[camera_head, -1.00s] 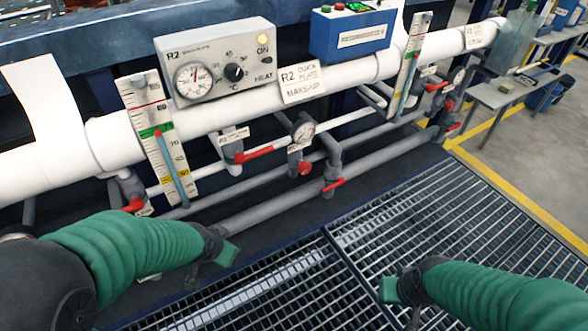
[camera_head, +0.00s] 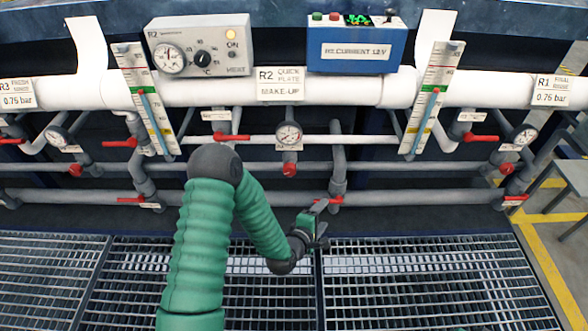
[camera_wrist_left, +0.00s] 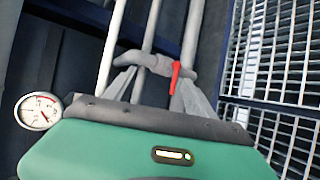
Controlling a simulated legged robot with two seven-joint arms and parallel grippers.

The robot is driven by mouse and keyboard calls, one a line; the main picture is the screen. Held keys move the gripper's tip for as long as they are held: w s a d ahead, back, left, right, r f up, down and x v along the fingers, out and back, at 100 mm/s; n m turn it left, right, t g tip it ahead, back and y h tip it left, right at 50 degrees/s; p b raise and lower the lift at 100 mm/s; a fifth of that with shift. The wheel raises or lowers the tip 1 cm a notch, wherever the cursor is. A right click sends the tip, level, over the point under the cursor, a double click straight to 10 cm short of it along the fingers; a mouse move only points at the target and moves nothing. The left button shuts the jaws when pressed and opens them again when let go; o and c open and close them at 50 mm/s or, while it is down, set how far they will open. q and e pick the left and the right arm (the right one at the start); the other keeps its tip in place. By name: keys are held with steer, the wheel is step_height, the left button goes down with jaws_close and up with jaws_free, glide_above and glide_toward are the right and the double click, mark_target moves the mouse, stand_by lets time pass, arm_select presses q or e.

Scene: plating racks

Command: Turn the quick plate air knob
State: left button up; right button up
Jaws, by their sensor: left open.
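The small label by the gauge is too small to read. My left gripper (camera_head: 318,232) is low and to the right of this knob, apart from it, in front of the lower pipes. In the left wrist view the open left gripper (camera_wrist_left: 158,80) faces grey pipes and a red lever handle (camera_wrist_left: 175,77); I cannot tell whether it touches them. A gauge (camera_wrist_left: 38,111) shows at left there. The right gripper is out of view.
Red lever valves sit nearby, one on the left (camera_head: 232,137) and one low on the right (camera_head: 328,200). Scale tubes (camera_head: 146,98) (camera_head: 428,98) flank the middle. A grey heater box (camera_head: 199,46) and blue current box (camera_head: 357,45) stand above. Metal grating (camera_head: 420,285) covers the floor.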

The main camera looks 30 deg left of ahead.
arm_select(q)
steer(key=a+n+t+y, duration=0.2)
steer(key=a+n+y, duration=0.1)
steer(key=n, duration=0.4)
steer(key=n+y, duration=0.7)
steer(key=n, duration=0.3)
glide_toward(289, 173)
steer(key=shift+h, duration=0.4)
steer(key=b+x, duration=0.6)
steer(key=x, duration=0.4)
steer(key=shift+a+r, duration=0.1)
steer(key=shift+r, duration=0.05)
steer(key=shift+w+a+r+b, duration=0.15)
steer(key=shift+w+a+b, duration=0.1)
steer(key=shift+w+b, duration=0.2)
steer(key=c, duration=1.3)
